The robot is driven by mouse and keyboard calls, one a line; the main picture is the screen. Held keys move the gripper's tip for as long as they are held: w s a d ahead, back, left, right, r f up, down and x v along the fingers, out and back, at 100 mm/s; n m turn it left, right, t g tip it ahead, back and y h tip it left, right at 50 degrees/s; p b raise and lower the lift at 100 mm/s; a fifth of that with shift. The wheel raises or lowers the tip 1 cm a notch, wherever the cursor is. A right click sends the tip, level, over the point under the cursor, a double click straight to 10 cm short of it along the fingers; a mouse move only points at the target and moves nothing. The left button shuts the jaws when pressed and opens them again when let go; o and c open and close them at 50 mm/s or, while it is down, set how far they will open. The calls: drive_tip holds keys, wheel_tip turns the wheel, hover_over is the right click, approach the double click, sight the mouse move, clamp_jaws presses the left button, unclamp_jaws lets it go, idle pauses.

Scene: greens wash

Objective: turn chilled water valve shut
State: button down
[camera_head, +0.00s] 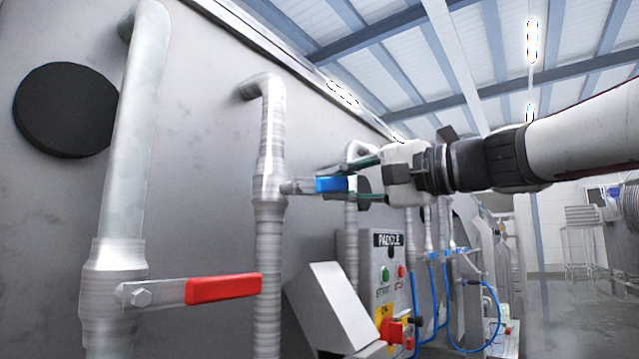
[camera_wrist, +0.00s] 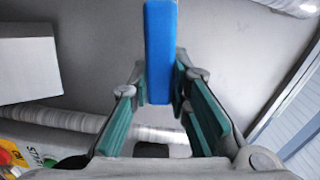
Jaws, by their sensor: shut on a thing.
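The chilled water valve has a blue lever handle (camera_head: 331,184) that points right from a valve body (camera_head: 269,189) on a grey vertical pipe, at right angles to that pipe. My gripper (camera_head: 352,184) reaches in from the right in the head view, with its fingers around the blue handle. In the wrist view the blue handle (camera_wrist: 160,52) stands upright in the picture between the teal finger pads of my gripper (camera_wrist: 162,95). The far end of the handle is hidden by the gripper in the head view.
A second valve with a red lever handle (camera_head: 223,288) sits on a thicker pipe (camera_head: 139,150) at left. A control panel (camera_head: 392,275) marked PADDLE and a grey sloped box (camera_head: 331,307) stand below my gripper. Blue hoses (camera_head: 433,300) hang behind. Open floor (camera_head: 580,300) lies at right.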

drive_tip(key=shift+w+d+f+m, duration=0.1)
drive_tip(key=shift+f+m, duration=0.95)
drive_tip(key=shift+m, duration=0.15)
drive_tip(key=c, duration=1.5)
unclamp_jaws()
drive_tip(key=shift+f, duration=0.1)
drive_tip(key=shift+d, duration=0.1)
drive_tip(key=v, duration=1.1)
drive_tip(key=shift+s+d, duration=0.25)
drive_tip(key=shift+s, duration=0.1)
